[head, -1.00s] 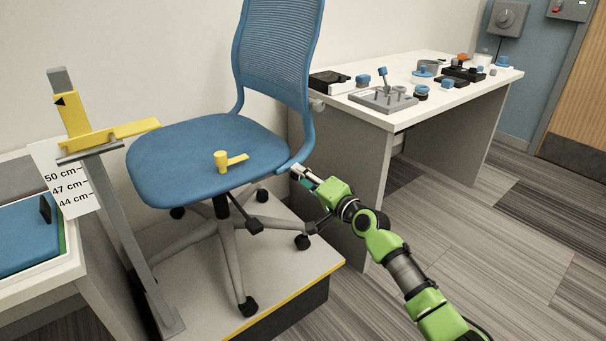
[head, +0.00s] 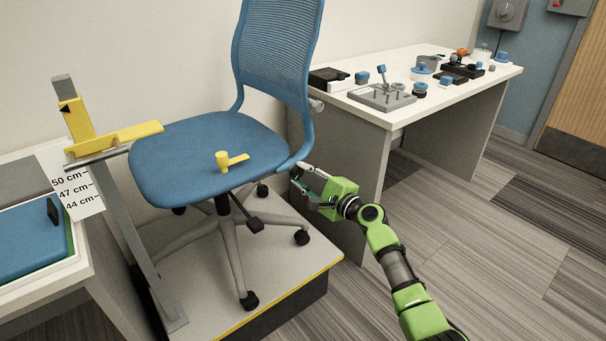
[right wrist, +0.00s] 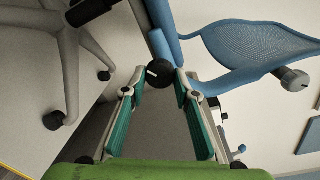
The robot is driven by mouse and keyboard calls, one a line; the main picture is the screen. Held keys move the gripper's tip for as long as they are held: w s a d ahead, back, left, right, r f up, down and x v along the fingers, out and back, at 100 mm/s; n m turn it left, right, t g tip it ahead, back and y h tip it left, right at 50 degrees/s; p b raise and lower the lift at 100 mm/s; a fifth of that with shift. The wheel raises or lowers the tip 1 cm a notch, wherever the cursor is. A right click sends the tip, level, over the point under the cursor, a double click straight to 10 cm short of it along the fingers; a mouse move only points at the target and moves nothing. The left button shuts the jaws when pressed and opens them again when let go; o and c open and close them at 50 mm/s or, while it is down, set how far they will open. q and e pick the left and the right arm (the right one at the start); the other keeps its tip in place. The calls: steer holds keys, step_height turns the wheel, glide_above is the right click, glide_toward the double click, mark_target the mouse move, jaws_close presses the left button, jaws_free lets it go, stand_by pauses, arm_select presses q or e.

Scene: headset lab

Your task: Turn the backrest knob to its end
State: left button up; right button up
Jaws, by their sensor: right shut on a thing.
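The blue office chair (head: 205,145) stands on a low platform, with its mesh backrest (head: 277,50) rising behind the seat. In the right wrist view the backrest knob (right wrist: 159,74), a round black knob with a white mark, sits where the blue frame meets the seat. My right gripper (head: 299,177) is at the chair's right rear side. In the right wrist view its two teal-padded fingers (right wrist: 160,82) close on the knob from both sides. The mark points to the upper left there. In the head view the fingers mostly hide the knob. My left gripper is not in view.
A yellow T-shaped piece (head: 229,160) lies on the seat. A height gauge (head: 112,170) with a yellow slider stands to the left. A white table (head: 405,112) with several small parts is behind my right arm. The floor on the right is clear.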

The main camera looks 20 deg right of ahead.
steer(key=shift+f+m, duration=0.1)
steer(key=shift+m, duration=0.3)
steer(key=o, duration=1.1)
steer(key=shift+d, duration=0.1)
steer(key=v, duration=1.2)
